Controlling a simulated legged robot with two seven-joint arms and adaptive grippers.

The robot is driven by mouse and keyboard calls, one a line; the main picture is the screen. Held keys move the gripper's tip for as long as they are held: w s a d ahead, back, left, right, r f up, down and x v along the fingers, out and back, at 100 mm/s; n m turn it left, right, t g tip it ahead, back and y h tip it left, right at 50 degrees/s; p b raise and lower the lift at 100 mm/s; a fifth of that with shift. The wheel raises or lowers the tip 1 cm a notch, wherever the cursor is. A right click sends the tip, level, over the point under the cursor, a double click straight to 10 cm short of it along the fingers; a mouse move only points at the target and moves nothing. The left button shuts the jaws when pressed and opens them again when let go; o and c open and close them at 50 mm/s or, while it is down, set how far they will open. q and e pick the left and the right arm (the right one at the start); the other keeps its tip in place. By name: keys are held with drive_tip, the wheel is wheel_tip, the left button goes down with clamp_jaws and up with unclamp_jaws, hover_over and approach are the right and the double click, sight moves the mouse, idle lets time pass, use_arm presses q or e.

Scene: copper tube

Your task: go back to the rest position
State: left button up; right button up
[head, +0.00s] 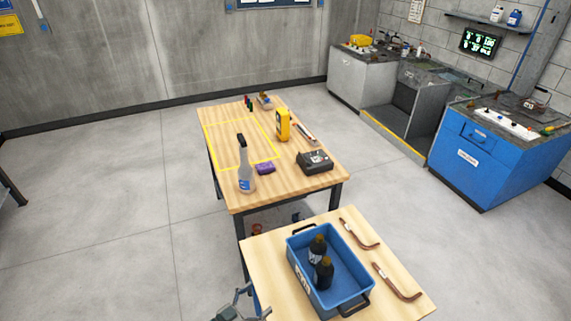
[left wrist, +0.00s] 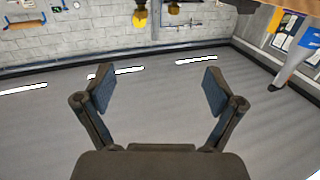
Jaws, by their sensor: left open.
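My left gripper (head: 232,306) shows at the bottom edge of the head view, beside the left edge of the near table (head: 262,254). In the left wrist view my left gripper (left wrist: 158,92) is open and empty, its two fingers wide apart over bare floor. Two bent copper tubes (head: 360,235) (head: 397,283) lie on the right part of the near table, apart from the gripper. My right gripper is not in view.
A blue crate (head: 345,299) with two dark bottles (head: 322,272) stands on the near table. The far table (head: 240,204) holds a spray bottle (head: 245,170), a yellow device (head: 282,125) and a black case (head: 314,162). A blue cabinet (head: 480,165) stands at right.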

use_arm(q)
drive_tip(key=s+a+f+n+g+y, duration=0.1)
drive_tip(key=s+a+f+n+y, duration=0.15)
drive_tip(key=f, duration=0.75)
drive_tip(key=s+a+f+n+g+y, duration=0.1)
drive_tip(key=a+f+y, duration=0.3)
drive_tip(key=f, duration=0.5)
drive_tip(key=s+a+f+n+y, duration=0.1)
drive_tip(key=a+f+n+y, duration=0.15)
drive_tip(key=f, duration=0.75)
drive_tip(key=s+a+f+g+y, duration=0.1)
drive_tip(key=s+f+g, duration=0.1)
drive_tip(key=s+f, duration=0.4)
drive_tip(key=s+a+f+n+g+y, duration=0.1)
drive_tip(key=s+f, duration=0.4)
drive_tip(key=s, duration=0.8)
drive_tip(key=s+a+f+g+y, duration=0.2)
drive_tip(key=s+f+g, duration=0.3)
drive_tip(key=s, duration=0.4)
drive_tip(key=shift+s+a+f+n, duration=0.3)
drive_tip(key=shift+a+f+n, duration=0.15)
drive_tip(key=shift+f, duration=0.35)
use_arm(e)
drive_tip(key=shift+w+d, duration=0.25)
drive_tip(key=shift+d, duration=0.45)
use_arm(q)
drive_tip(key=shift+d, duration=0.25)
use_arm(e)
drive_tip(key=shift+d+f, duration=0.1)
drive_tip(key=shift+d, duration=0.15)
